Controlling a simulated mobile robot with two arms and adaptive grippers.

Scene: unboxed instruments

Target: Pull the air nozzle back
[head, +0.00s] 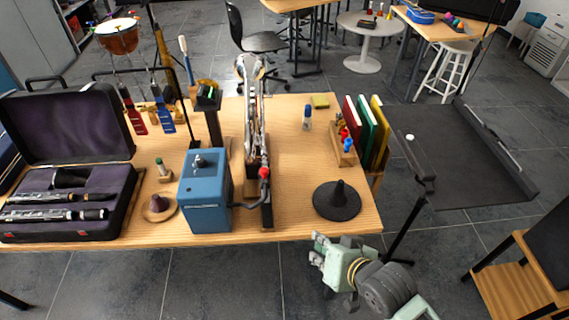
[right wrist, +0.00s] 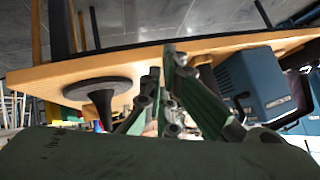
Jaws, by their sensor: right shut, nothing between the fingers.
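A blue box-shaped unit (head: 205,197) stands near the table's front edge. A dark bent tube (head: 248,205) runs from its right side up to a red tip (head: 264,172), which looks like the air nozzle. The tip is beside a long silver instrument (head: 252,110) on a stand. My right gripper (head: 316,249) is shut and empty, in front of the table edge, right of the unit and apart from it. In the right wrist view my right gripper (right wrist: 168,68) points at the table, with the blue unit (right wrist: 258,82) to the right; the nozzle is not clear there. My left gripper is not in view.
A black cone on a round base (head: 337,199) stands near the front edge, close behind my right gripper. An open clarinet case (head: 122,205) fills the left. Books (head: 366,130) and a small wooden rack (head: 342,156) stand at the right. A black stand (head: 424,182) is right of the table.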

